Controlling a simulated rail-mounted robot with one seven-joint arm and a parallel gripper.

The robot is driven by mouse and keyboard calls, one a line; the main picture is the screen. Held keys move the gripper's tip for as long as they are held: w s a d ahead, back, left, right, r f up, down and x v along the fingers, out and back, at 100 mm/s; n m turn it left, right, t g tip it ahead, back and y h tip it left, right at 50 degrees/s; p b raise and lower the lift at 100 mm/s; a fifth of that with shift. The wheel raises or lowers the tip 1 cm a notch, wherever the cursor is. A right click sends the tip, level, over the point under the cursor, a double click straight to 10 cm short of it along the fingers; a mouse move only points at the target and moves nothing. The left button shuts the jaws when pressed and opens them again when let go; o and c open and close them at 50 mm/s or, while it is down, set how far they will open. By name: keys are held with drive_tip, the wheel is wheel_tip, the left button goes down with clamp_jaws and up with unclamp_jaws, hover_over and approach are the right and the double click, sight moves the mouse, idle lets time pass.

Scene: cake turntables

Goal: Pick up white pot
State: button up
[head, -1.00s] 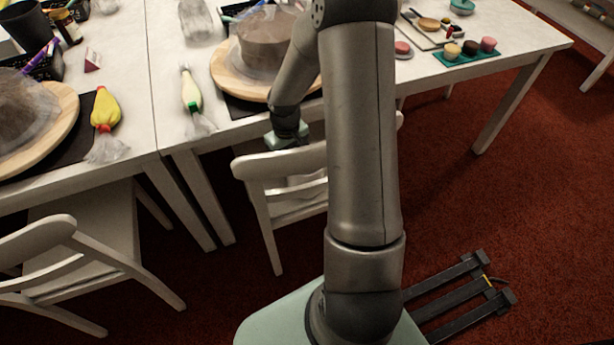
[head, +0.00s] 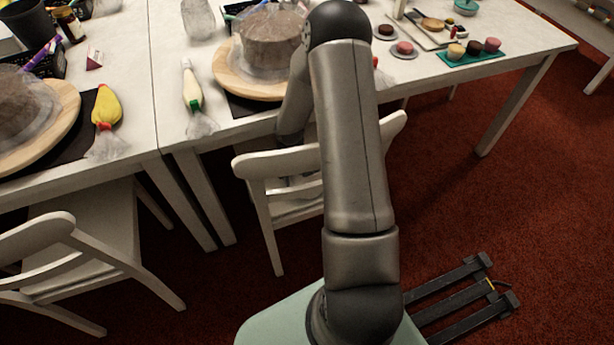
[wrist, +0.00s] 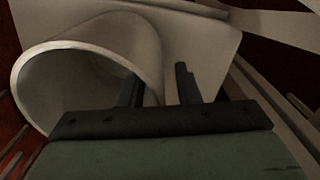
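In the wrist view a white pot (wrist: 110,35) lies tilted on its side on a pale flat surface that looks like the chair seat (wrist: 205,42). Its round open mouth faces left and toward the camera. My gripper (wrist: 158,76) is open, with its two dark fingers apart. The left finger overlaps the pot's near right part, and the right finger is to the right of the pot. I cannot tell whether either finger touches it. In the head view the pot and gripper are hidden behind my arm and the chair.
The white chair (head: 255,165) stands against the white table (head: 225,120), its backrest close to my arm. A cake on a wooden turntable (head: 235,82) and a piping bag (head: 191,90) are on the table. Another white chair (head: 50,235) is at left. Red floor at right is open.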

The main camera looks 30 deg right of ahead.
clamp_jaws()
idle(1.3)
